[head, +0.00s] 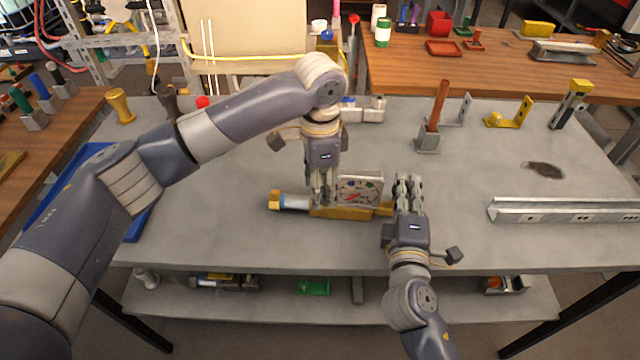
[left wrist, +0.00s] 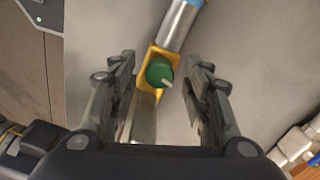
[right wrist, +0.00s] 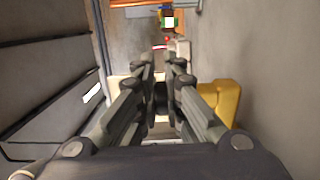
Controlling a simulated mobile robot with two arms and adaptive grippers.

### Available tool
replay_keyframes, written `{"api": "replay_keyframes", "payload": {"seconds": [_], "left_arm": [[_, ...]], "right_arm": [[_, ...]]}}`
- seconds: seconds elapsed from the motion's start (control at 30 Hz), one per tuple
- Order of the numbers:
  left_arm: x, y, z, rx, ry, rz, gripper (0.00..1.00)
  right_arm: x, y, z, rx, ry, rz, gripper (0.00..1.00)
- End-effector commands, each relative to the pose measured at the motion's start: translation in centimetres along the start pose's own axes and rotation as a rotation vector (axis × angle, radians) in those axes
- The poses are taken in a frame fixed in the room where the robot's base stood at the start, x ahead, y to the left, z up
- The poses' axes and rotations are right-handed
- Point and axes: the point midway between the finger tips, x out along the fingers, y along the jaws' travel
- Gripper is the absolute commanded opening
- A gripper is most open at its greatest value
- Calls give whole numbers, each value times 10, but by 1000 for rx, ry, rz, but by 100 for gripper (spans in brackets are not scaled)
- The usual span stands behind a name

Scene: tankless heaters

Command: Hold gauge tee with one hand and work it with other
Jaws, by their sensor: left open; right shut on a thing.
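The gauge tee lies on the grey bench, with a yellow body (head: 343,212), a square dial gauge (head: 359,189) and a silver pipe with a blue band (head: 294,202) at its left. My left gripper (head: 324,196) points down over the body, left of the dial. In the left wrist view its open fingers (left wrist: 160,90) stand either side of a green knob (left wrist: 159,72) on the yellow body, with gaps on both sides. My right gripper (head: 408,183) is shut at the tee's right end. The gripped part is mostly hidden; yellow (right wrist: 218,102) shows beside the fingers in the right wrist view.
A metal channel (head: 565,210) lies at the right. A block with a brown handle (head: 436,118), a yellow bracket (head: 510,114) and a metal fitting (head: 366,108) stand behind. A blue tray (head: 80,178) is at the left. The bench front is clear.

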Motion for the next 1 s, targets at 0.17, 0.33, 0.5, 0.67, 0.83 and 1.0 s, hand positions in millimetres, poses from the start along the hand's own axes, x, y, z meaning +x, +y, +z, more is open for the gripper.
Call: {"api": "replay_keyframes", "payload": {"seconds": [0.17,0.33,0.5,0.67,0.83,1.0], "left_arm": [[-6,0,0,0,1,-1,44],[-34,-1,-1,0,3,-3,44],[-72,0,-1,1,3,-3,44],[-100,0,-1,0,2,-2,44],[-117,0,-1,0,1,-1,44],[-120,0,0,0,-1,0,44]], "right_arm": [[0,-1,0,0,0,-1,0],[0,-1,0,0,0,-1,0],[0,-1,0,0,0,-1,0],[0,-1,0,0,0,-1,0],[0,-1,0,0,0,-1,0],[0,-1,0,0,0,-1,0]]}}
